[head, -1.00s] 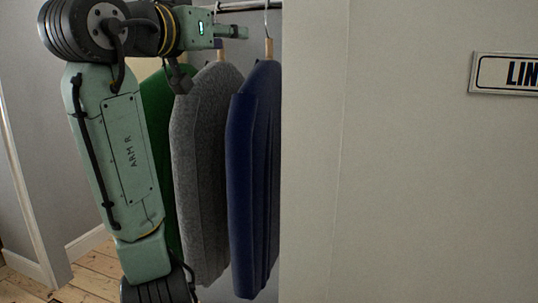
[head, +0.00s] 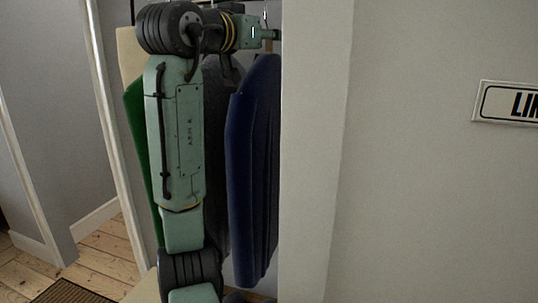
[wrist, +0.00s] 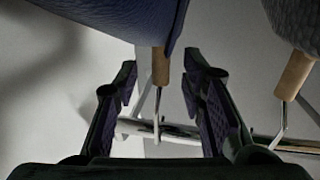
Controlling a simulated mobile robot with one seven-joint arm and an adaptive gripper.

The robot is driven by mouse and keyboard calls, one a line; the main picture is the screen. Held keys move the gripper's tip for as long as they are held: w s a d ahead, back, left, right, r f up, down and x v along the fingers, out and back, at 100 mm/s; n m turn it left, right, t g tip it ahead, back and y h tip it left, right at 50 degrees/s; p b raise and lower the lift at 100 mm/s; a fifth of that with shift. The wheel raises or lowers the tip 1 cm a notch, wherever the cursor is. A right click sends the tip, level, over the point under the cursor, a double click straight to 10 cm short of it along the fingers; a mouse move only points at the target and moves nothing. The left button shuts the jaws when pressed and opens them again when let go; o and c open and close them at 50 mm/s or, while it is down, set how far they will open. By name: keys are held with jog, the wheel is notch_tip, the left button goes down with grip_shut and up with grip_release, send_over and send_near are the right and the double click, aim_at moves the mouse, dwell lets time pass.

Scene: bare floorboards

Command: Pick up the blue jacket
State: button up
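The blue jacket (head: 254,170) hangs from a hanger on the rail in the head view, partly behind the wall edge on the right. In the wrist view, which looks upside down, the blue jacket (wrist: 130,15) fills the upper left. Its hanger's wooden neck (wrist: 161,66) and metal hook show between my two fingers. My gripper (wrist: 162,78) is open, with a gap visible around the neck. In the head view my gripper (head: 268,33) is at the top of the blue jacket, its tips partly hidden by the wall edge.
A grey jacket (head: 215,110) hangs left of the blue one, mostly behind my arm; its hanger neck (wrist: 294,75) is close by in the wrist view. A green jacket (head: 137,130) hangs further left. The rail (wrist: 180,132) runs behind my fingers. A wall (head: 315,150) stands close on the right.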

jog(key=shift+w+d, duration=0.1)
jog(key=shift+w, duration=0.1)
jog(key=shift+c, duration=0.3)
grip_shut()
jog(key=shift+r, duration=0.1)
dwell(0.6)
